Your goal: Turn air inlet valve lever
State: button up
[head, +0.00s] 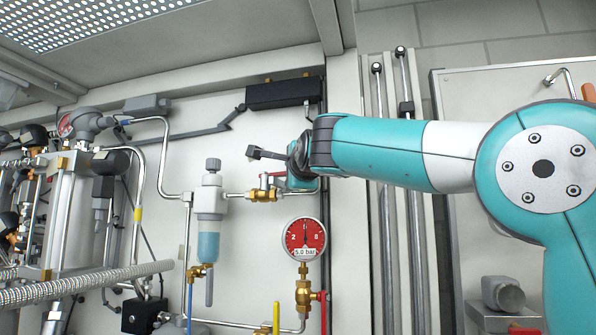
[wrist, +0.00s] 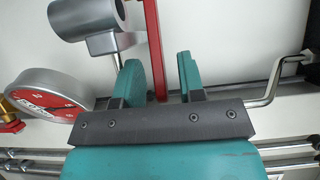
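A brass valve (head: 263,195) with a red lever (head: 275,175) sits on the pipe right of the clear-bowled filter. My gripper (head: 300,182) is right beside the lever in the head view, its fingers partly hidden by the wrist. In the wrist view my gripper (wrist: 160,70) has two teal fingers spread apart. The red lever (wrist: 153,45) shows as a long bar coming down from the top into the gap between them, nearer the left finger. Free space shows between the bar and the right finger. Contact with the left finger cannot be told.
A red-faced pressure gauge (head: 305,239) hangs just below, and also shows at left in the wrist view (wrist: 45,95). Another brass valve with a red handle (head: 322,300) is under it. The filter (head: 210,205) stands left. A bent pipe (wrist: 275,85) is right of the fingers.

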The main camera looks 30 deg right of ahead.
jog(key=b+v, duration=0.6)
jog(key=v, duration=1.1)
jog(key=shift+s, duration=0.2)
